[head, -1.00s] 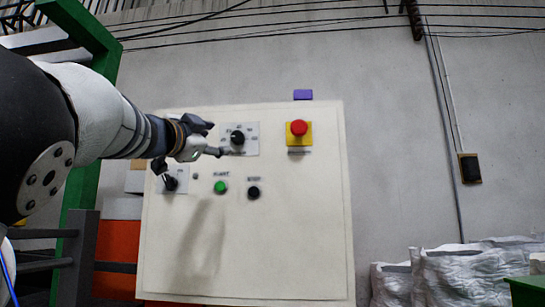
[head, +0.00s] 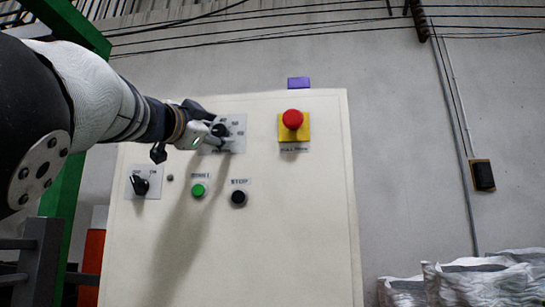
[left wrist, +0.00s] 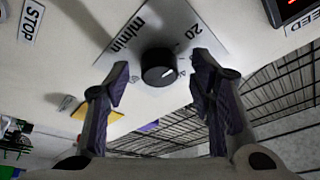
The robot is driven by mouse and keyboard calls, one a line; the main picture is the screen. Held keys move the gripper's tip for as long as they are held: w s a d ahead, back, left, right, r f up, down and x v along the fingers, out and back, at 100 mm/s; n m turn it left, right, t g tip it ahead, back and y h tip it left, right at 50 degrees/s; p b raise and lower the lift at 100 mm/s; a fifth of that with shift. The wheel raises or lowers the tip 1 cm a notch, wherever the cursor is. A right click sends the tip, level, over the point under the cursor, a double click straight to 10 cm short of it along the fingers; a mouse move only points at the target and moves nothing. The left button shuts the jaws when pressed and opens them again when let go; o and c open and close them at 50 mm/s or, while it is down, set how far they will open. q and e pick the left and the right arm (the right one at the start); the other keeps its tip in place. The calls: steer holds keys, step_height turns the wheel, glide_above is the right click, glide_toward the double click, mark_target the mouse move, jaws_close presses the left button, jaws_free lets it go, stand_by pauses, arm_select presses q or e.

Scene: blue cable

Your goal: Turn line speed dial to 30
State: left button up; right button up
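The line speed dial is a black round knob (head: 221,131) on a pale scale plate (head: 238,122), high on the white control panel (head: 270,240). In the left wrist view the knob (left wrist: 158,67) has a light pointer mark, and the plate reads "m/min" and "20"; other numbers are hard to read. My left gripper (head: 210,127) is at the dial, coming from the left. In the left wrist view its two fingers (left wrist: 160,82) are apart, one on each side of the knob, with gaps visible. My right gripper is in neither view.
A red emergency button (head: 292,119) on a yellow plate is right of the dial. Below are a green button (head: 198,190), a black stop button (head: 238,197) and a black selector switch (head: 140,185). A purple box (head: 298,83) tops the panel. White sacks (head: 470,282) stand lower right.

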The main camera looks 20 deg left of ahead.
arm_select(q)
steer(key=c, duration=1.1)
steer(key=shift+m, duration=0.3)
steer(key=m+h, duration=0.1)
steer(key=m, duration=0.1)
steer(key=m+g, duration=0.1)
steer(key=m, duration=0.1)
steer(key=shift+a+r+h, duration=0.15)
steer(key=shift+r+h, duration=0.05)
steer(key=shift+h, duration=0.2)
steer(key=shift+s+r+m+g+h, duration=0.15)
steer(key=shift+m+g, duration=0.3)
steer(key=shift+m, duration=0.8)
steer(key=shift+r+m+g+h, duration=0.15)
steer(key=shift+m+g, duration=0.3)
steer(key=shift+m, duration=0.8)
